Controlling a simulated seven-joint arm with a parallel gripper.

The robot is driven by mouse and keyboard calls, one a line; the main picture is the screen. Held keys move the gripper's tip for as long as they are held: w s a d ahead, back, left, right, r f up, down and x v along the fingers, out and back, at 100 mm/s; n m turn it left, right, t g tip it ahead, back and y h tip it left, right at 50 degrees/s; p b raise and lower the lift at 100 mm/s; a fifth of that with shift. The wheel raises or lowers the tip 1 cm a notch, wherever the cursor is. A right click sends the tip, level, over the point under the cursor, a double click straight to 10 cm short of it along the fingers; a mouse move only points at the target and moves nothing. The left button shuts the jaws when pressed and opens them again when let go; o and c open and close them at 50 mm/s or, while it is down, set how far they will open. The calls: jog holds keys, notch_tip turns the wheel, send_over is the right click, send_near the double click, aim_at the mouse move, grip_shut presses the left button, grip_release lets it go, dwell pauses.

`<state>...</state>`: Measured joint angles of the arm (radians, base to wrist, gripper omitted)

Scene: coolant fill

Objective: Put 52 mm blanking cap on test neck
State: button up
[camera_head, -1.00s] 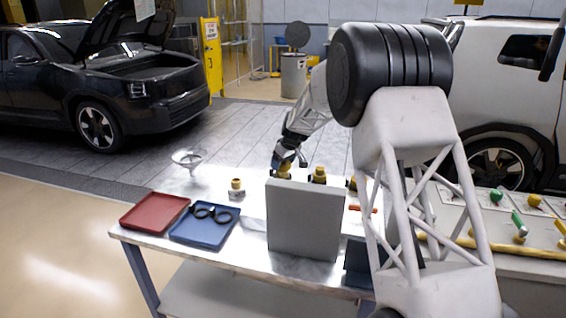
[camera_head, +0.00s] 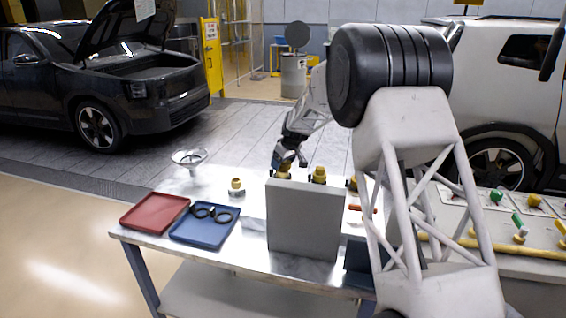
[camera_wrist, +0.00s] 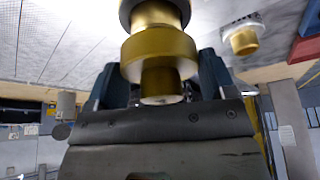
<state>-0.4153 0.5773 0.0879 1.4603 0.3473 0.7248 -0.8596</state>
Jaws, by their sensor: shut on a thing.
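My gripper (camera_wrist: 160,85) is shut on a brass-coloured stepped cap (camera_wrist: 160,52), which sits between its two dark fingers in the wrist view. In the head view my gripper (camera_head: 286,160) is behind the grey upright panel, with the brass piece (camera_head: 283,171) just below its fingers. The panel hides what is beneath that piece, so I cannot tell if it is clear of its support. I cannot read any sizes.
The grey panel (camera_head: 303,222) stands in front of my gripper. More brass-and-black pieces (camera_head: 319,175) show along its top, to the right. A red tray (camera_head: 154,212), a blue tray (camera_head: 190,236) with black rings (camera_head: 213,213), and a clear funnel (camera_head: 189,157) are on the left.

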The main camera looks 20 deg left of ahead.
aim_at(289, 165)
jog(key=shift+f, duration=1.4)
dwell(0.9)
jog(key=o, duration=0.9)
jog(key=shift+c, duration=0.2)
jog(key=shift+v, duration=3.9)
